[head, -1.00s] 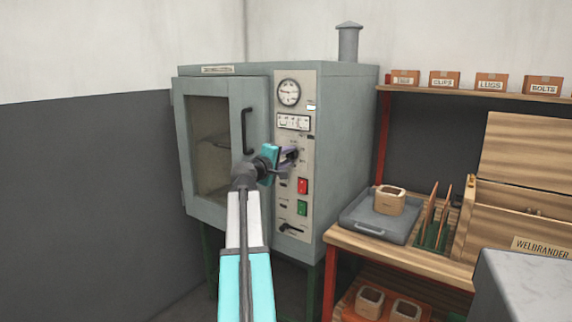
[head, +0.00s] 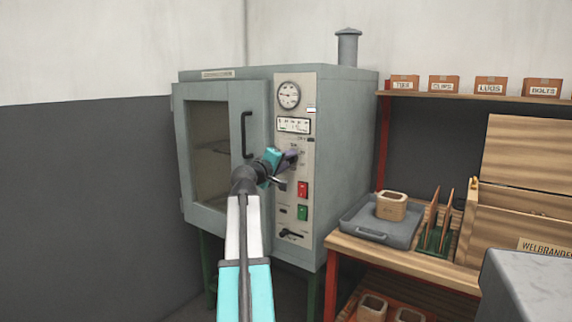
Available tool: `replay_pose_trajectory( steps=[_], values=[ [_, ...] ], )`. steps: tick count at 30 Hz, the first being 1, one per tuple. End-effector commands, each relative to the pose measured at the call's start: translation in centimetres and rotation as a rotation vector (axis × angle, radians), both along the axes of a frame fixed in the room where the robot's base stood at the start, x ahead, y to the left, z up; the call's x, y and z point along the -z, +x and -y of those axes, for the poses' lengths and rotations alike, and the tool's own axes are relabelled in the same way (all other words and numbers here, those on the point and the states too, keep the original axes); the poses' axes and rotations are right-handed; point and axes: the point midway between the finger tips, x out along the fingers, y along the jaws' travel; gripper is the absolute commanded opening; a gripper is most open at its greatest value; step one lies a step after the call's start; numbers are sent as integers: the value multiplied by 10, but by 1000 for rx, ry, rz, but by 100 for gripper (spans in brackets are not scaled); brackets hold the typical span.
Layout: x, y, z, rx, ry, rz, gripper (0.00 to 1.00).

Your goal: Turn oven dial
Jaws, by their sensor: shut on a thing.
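The grey oven (head: 345,120) stands against the back wall with its windowed door (head: 213,145) on the left and a light control panel (head: 296,230) on the right. My gripper (head: 286,160) is at the upper middle of that panel, below the small scale meter, and is shut on the oven dial there. The gripper and wrist cover the dial, so its pointer and setting cannot be read. Some scale marks show just above and right of the jaws. A round gauge (head: 289,95) sits at the panel's top.
Red (head: 303,189) and green (head: 303,212) buttons and a black lever (head: 291,234) lie below the gripper. The door handle (head: 247,134) is close to its left. A wooden bench (head: 400,262) with a grey tray (head: 370,232) stands to the right.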

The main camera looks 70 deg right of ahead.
Motion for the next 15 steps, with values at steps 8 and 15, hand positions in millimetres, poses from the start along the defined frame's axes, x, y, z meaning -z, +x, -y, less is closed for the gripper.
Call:
replay_pose_trajectory(
  steps=[8, 15],
  values=[
    [-3, 4, 1, -11, -20, 46, 9],
    [-3, 4, 1, -10, -31, 85, 9]
  ],
)
